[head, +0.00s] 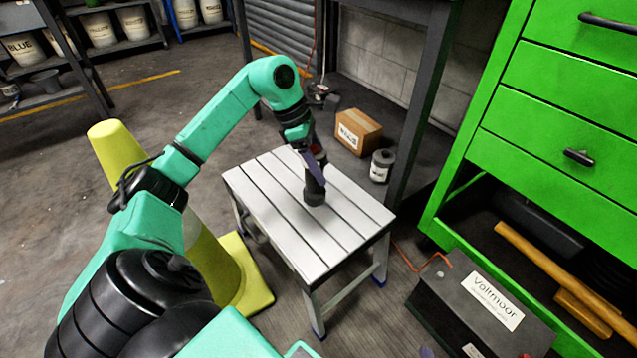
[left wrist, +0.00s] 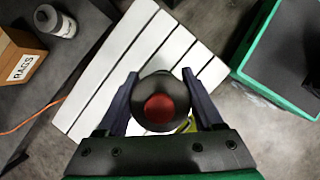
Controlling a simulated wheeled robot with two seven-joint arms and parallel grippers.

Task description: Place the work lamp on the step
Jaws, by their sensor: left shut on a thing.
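The work lamp (head: 314,190) is a dark, upright cylinder at the slatted step. In the left wrist view the lamp (left wrist: 160,101) shows from above as a round black body with a red top. The step (head: 257,187) is a light grey slatted stool on the floor; its slats also show in the left wrist view (left wrist: 100,72). My left gripper (head: 313,172) is over the step, its fingers on either side of the lamp and shut on it. The lamp's base appears at the slats; I cannot tell whether it bears on them. My right gripper is not in view.
A yellow-green cone (head: 215,262) stands left of the step. A cardboard box (head: 358,132) and a grey canister (head: 382,166) are behind it. A green drawer cabinet (head: 540,110) and a dark Voltmoor case (head: 480,310) are at right.

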